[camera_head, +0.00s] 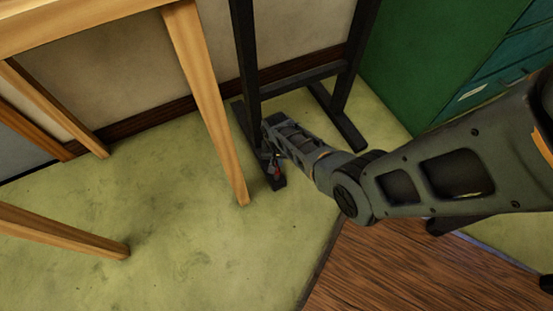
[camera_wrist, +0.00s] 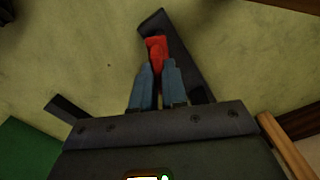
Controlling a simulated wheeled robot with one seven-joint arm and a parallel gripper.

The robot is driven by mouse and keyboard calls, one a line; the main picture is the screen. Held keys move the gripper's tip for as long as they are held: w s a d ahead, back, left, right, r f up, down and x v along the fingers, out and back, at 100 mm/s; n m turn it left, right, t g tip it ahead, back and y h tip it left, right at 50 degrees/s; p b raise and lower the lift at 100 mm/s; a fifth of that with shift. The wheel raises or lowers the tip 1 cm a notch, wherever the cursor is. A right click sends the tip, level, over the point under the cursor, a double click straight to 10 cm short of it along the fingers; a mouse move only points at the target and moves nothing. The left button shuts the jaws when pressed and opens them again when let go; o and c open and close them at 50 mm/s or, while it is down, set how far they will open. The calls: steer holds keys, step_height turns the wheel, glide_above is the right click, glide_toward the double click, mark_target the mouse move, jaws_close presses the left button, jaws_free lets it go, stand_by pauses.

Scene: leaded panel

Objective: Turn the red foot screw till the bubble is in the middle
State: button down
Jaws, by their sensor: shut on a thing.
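The red foot screw (camera_wrist: 157,47) sits at the dark foot bar (camera_wrist: 186,62) of the black stand. In the wrist view the two blue-grey fingers of my gripper (camera_wrist: 158,70) are closed around the near end of the screw. In the head view my gripper (camera_head: 270,160) reaches down to the stand's front foot (camera_head: 279,184), with a small bit of the red screw (camera_head: 277,170) showing. At the bottom edge of the wrist view is a small orange-rimmed white patch with a green dot (camera_wrist: 148,178); I cannot tell whether it is the level. No bubble can be made out.
The black stand (camera_head: 246,60) rises by the wall. A wooden table leg (camera_head: 208,105) stands close to its left. A green cabinet (camera_head: 425,60) is at the right. The yellow-green floor (camera_head: 180,225) is clear in front, beside brown wooden flooring (camera_head: 400,270).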

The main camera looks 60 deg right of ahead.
steer(key=m+p, duration=0.1)
steer(key=m, duration=0.4)
steer(key=shift+m, duration=0.3)
steer(key=m, duration=0.4)
steer(key=m+p, duration=0.1)
steer(key=m, duration=0.4)
steer(key=shift+m, duration=2.7)
steer(key=c, duration=1.2)
jaws_free()
steer(key=shift+o, duration=0.2)
steer(key=shift+r, duration=0.1)
